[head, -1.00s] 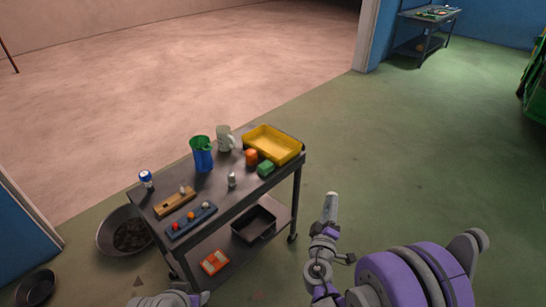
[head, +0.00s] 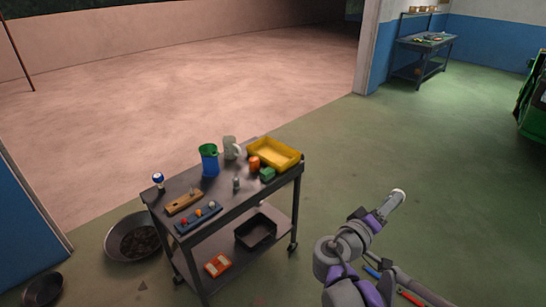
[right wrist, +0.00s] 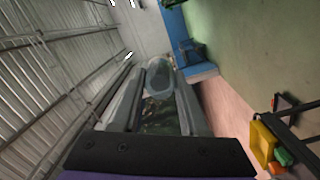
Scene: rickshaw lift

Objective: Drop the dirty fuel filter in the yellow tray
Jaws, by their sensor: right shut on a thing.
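The yellow tray (head: 270,159) sits at the far right corner of the dark cart's top. It also shows in the right wrist view (right wrist: 262,146) at the lower right. My right gripper (head: 386,207) is raised to the right of the cart, well apart from the tray. It is shut on the dirty fuel filter (head: 397,196), a pale grey cylinder that points up and right in the head view. The right wrist view shows the filter's rounded end (right wrist: 158,75) between the two fingers. My left gripper is not in view.
The cart top (head: 222,200) also carries a blue and green jug (head: 209,162), a pale mug (head: 231,148), an orange item (head: 254,163) and a green block (head: 267,174) beside the tray. A black bin (head: 256,232) is on the lower shelf. The floor right of the cart is mostly clear.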

